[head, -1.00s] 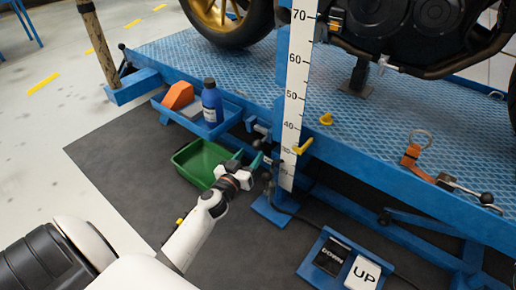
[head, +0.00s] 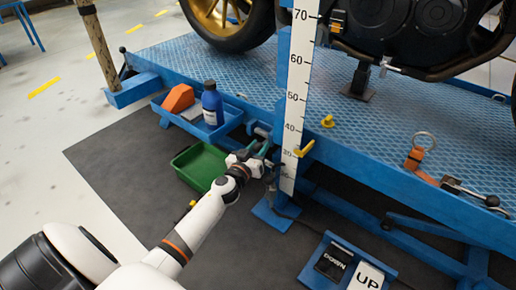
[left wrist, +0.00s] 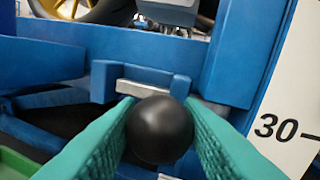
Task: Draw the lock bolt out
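The lock bolt shows in the left wrist view as a round black knob (left wrist: 160,130), with a silver bar (left wrist: 150,88) behind it at a blue bracket on the lift frame. My left gripper (left wrist: 160,115) has its green textured fingers on both sides of the knob. No gap shows between fingers and knob, so it appears shut on it. In the head view my left gripper (head: 262,158) is at the lift's side, just left of the white height scale (head: 291,130). The knob is hard to make out there. My right gripper is not in view.
A green tray (head: 188,172) stands on the dark mat below my left gripper. A blue side tray (head: 228,124) holds a blue bottle (head: 212,103) and an orange item (head: 178,98). A yellow handle (head: 305,149) sits beside the scale. An UP/DOWN pedal (head: 332,262) lies on the floor.

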